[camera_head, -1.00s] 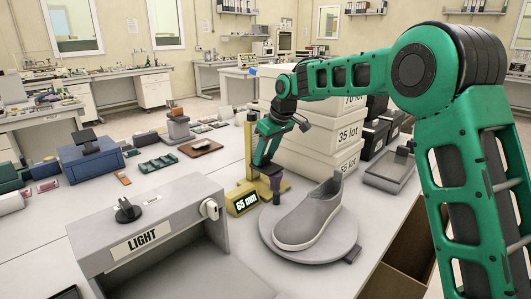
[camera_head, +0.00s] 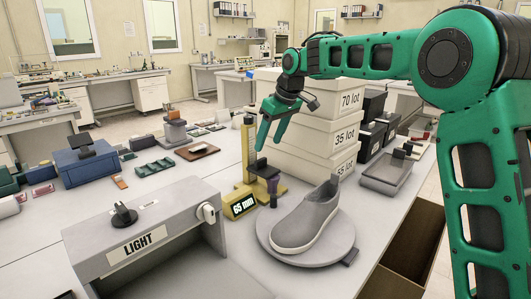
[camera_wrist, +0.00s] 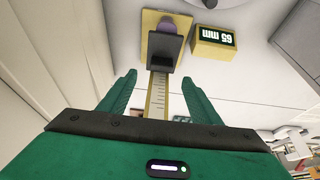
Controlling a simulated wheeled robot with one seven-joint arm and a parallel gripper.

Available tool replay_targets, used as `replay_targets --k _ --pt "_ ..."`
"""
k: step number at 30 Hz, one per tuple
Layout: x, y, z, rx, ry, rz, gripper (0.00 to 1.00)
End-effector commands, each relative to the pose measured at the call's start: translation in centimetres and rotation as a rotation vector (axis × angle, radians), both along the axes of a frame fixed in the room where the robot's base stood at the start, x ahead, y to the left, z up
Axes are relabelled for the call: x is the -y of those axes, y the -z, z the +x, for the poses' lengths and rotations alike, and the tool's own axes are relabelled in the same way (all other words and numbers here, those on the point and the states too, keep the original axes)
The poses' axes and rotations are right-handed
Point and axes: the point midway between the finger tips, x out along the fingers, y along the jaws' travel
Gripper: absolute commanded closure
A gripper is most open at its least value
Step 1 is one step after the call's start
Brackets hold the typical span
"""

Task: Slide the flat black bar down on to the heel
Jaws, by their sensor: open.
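The gauge is a yellow upright scale (camera_head: 249,142) on a yellow base, with the flat black bar (camera_head: 264,171) sticking out from it low down. The bar also shows in the wrist view (camera_wrist: 165,50). A purple heel (camera_head: 272,191) stands on the base below the bar. In the wrist view the bar partly covers the heel (camera_wrist: 161,22); I cannot tell whether they touch. My gripper (camera_head: 269,143) is open and empty above the bar. In the wrist view its fingers (camera_wrist: 160,80) are either side of the scale, apart from the bar.
A yellow display (camera_head: 240,204) beside the gauge reads 65 mm. A grey shoe (camera_head: 309,217) sits on a round grey plate (camera_head: 333,251) to the right. Stacked white boxes (camera_head: 316,157) stand behind. A grey LIGHT box (camera_head: 140,232) is at front left.

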Motion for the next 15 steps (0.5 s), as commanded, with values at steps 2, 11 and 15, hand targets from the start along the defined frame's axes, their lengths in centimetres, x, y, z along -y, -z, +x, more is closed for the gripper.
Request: replay_targets --k 2,11,15 --pt "0.3 -1.1 -0.3 0.001 -0.001 0.000 0.42" --pt "0.8 -2.6 -0.7 0.000 0.001 0.000 0.42" --pt "0.8 -2.6 -0.7 -0.001 0.001 0.000 0.42"
